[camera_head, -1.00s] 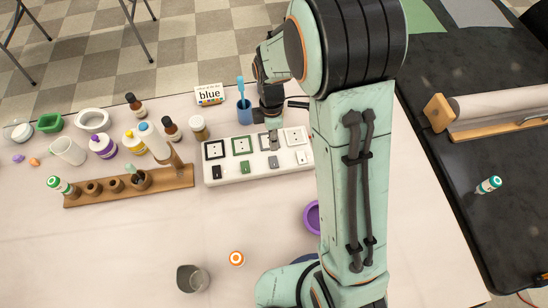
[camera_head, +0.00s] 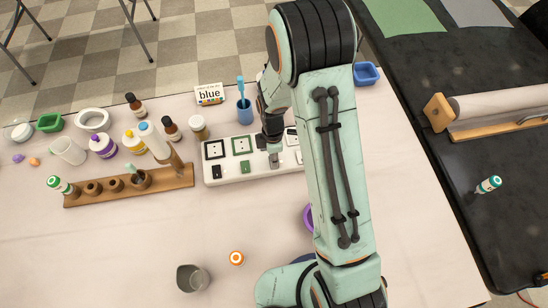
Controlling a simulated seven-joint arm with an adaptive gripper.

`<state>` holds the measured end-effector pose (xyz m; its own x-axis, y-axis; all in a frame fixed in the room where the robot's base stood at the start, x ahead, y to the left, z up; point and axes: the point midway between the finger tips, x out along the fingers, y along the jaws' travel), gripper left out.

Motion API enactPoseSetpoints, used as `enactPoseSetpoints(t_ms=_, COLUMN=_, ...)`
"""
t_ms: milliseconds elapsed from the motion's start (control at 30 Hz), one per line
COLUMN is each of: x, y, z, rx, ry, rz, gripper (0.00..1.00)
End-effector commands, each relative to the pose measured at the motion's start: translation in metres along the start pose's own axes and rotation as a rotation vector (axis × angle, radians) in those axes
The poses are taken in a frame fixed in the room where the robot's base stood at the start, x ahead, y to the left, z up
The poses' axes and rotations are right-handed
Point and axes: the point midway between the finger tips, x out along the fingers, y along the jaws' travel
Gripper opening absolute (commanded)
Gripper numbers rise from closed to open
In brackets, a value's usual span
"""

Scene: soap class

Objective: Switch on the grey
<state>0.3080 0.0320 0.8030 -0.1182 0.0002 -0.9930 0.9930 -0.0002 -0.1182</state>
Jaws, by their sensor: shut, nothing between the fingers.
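A white power strip (camera_head: 225,181) lies on the table, with a row of colour-framed sockets and a row of coloured switches nearer me. The black switch (camera_head: 217,172) and green switch (camera_head: 245,167) are in plain view. The grey switch (camera_head: 273,161) is third along, directly at my fingertips. My gripper (camera_head: 273,149) is shut and empty, pointing down over the strip. It covers most of the grey-framed socket. I cannot tell whether the fingertips touch the grey switch or which way it is set. My arm hides the right end of the strip.
A wooden rack (camera_head: 110,190) and several bottles are on the left. A purple ring-like item (camera_head: 308,218) is partly behind my arm.

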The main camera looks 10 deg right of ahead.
Motion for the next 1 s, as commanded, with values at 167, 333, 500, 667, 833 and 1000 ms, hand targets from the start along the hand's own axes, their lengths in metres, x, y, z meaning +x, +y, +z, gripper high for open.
enactPoseSetpoints(t_ms=167, x=0.001, y=-0.001, z=0.000, rx=0.000, ry=0.000, rz=-0.005, gripper=0.00)
enactPoseSetpoints(t_ms=333, x=0.000, y=0.002, z=0.000, rx=0.000, ry=0.000, rz=-0.005, gripper=0.00)
enactPoseSetpoints(t_ms=500, x=-0.004, y=0.009, z=0.000, rx=0.000, ry=0.000, rz=-0.003, gripper=0.00)
enactPoseSetpoints(t_ms=667, x=-0.006, y=0.013, z=0.000, rx=0.000, ry=0.000, rz=-0.004, gripper=0.00)
enactPoseSetpoints(t_ms=833, x=-0.006, y=0.014, z=0.000, rx=0.000, ry=0.000, rz=-0.004, gripper=0.00)
enactPoseSetpoints(t_ms=1000, x=-0.010, y=0.013, z=0.000, rx=0.000, ry=0.000, rz=-0.002, gripper=0.00)
